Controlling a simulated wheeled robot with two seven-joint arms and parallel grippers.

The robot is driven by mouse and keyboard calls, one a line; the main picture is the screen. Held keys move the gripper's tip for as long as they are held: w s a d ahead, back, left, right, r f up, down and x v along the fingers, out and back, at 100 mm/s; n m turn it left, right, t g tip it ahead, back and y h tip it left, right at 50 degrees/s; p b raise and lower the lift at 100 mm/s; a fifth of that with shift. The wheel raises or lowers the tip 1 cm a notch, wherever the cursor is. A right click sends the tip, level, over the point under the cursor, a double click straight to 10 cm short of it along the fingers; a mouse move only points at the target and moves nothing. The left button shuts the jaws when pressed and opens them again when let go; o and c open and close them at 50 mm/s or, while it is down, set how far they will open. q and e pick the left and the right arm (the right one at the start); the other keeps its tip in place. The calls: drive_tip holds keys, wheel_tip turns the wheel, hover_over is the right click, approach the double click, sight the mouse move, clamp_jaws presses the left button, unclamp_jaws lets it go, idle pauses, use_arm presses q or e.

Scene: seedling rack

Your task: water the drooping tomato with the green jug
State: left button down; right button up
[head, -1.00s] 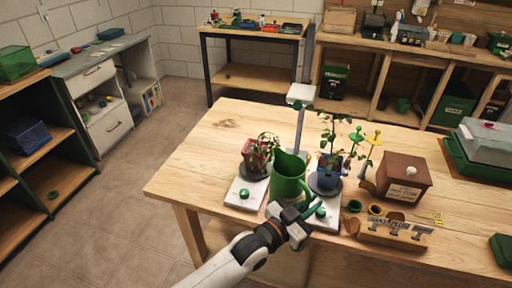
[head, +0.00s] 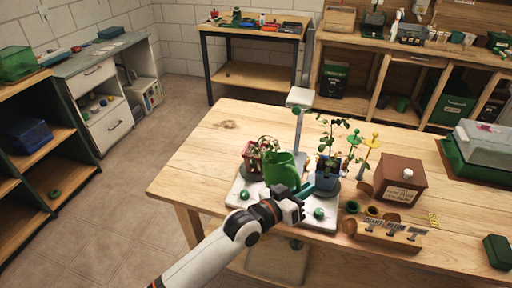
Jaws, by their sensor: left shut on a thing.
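The green jug (head: 279,172) is in the middle of the head view, above the near edge of the wooden table. My left gripper (head: 299,203) is shut on the jug's handle side. The jug's mouth is close to the red pot (head: 252,163) with the drooping tomato (head: 267,143), and hides part of that pot. The jug looks tilted little, if at all; I see no water. An upright plant (head: 333,135) in a blue pot (head: 326,168) stands just right of the jug. My right gripper does not show.
White bases with green knobs (head: 319,213) lie under the pots. A post with a white head (head: 299,97) stands behind them. To the right are a brown box (head: 400,180), yellow and green stakes (head: 371,146) and a wooden label block (head: 390,236). The table's left part (head: 200,165) is clear.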

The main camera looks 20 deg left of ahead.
sight(291, 161)
use_arm(q)
drive_tip(key=w+a+r+n+p, duration=0.1)
drive_tip(key=r, duration=0.1)
drive_tip(key=w+r+n+p, duration=0.1)
drive_tip(key=r, duration=0.1)
drive_tip(key=w+a+r+n+g+p, duration=0.1)
drive_tip(key=r+n+p, duration=0.1)
drive_tip(key=shift+a+r, duration=0.35)
drive_tip(key=shift+w+a+r+n+g+h+p, duration=0.2)
drive_tip(key=shift+w+a+r+n+p, duration=0.15)
drive_tip(key=shift+r+n+p, duration=0.25)
drive_tip(key=shift+w+a+r+n+g+h+p, duration=0.1)
drive_tip(key=shift+w+a+r+n+g+p, duration=0.2)
drive_tip(key=shift+r, duration=0.4)
drive_tip(key=shift+w+a+r+n+p, duration=0.15)
drive_tip(key=shift+w+r+n+p, duration=0.2)
drive_tip(key=shift+r, duration=0.2)
drive_tip(key=shift+a+r, duration=0.1)
drive_tip(key=shift+r, duration=0.05)
drive_tip(key=shift+w+a+r+n+p, duration=0.85)
drive_tip(key=shift+w+a+r+n, duration=0.15)
drive_tip(key=shift+w+r+n, duration=0.2)
drive_tip(key=shift+s+d+r, duration=0.1)
drive_tip(key=shift+s, duration=0.1)
